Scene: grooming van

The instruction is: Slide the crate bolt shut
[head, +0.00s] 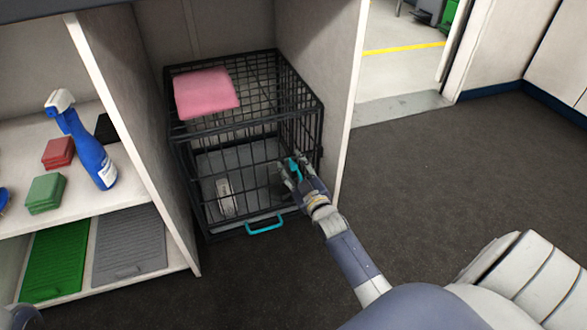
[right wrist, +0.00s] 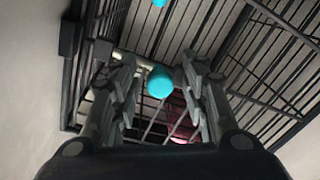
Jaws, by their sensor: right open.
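The black wire crate (head: 245,125) stands in the cubby, its front facing me. A teal bolt part (head: 295,167) shows at the crate's front right, partly hidden by my right gripper (head: 288,172). In the right wrist view, a round teal knob (right wrist: 160,82) appears between the open fingers of my right gripper (right wrist: 158,95), with space on both sides. How far the bolt is slid cannot be told.
A pink folded cloth (head: 206,93) lies on the crate. A teal handle (head: 264,224) sticks out at its bottom front. Cubby walls stand close on both sides. A blue spray bottle (head: 88,145) is on the left shelf. Open floor (head: 440,165) lies to the right.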

